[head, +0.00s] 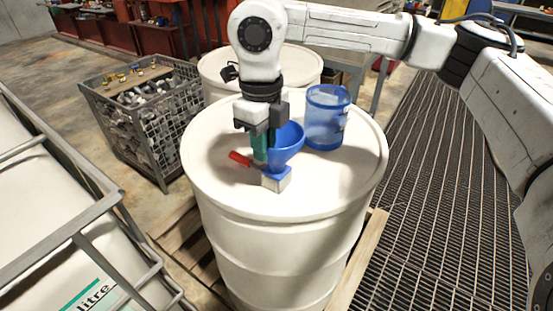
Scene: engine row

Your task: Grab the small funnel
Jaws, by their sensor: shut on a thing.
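A small blue funnel (287,146) is on top of the white drum (225,190), its wide mouth tilted upward to the right. My gripper (262,150) points down over the drum, at the left side of the funnel, and is shut on it. The fingers hide part of the funnel's left side. Right below is a small pale block with a blue top (275,179). I cannot tell whether the funnel touches it.
A translucent blue jug (327,117) stands on the drum just right of the funnel. A red-handled item (240,159) lies left of my gripper. A second white drum (212,68) stands behind. A wire crate (150,150) of metal parts is at left.

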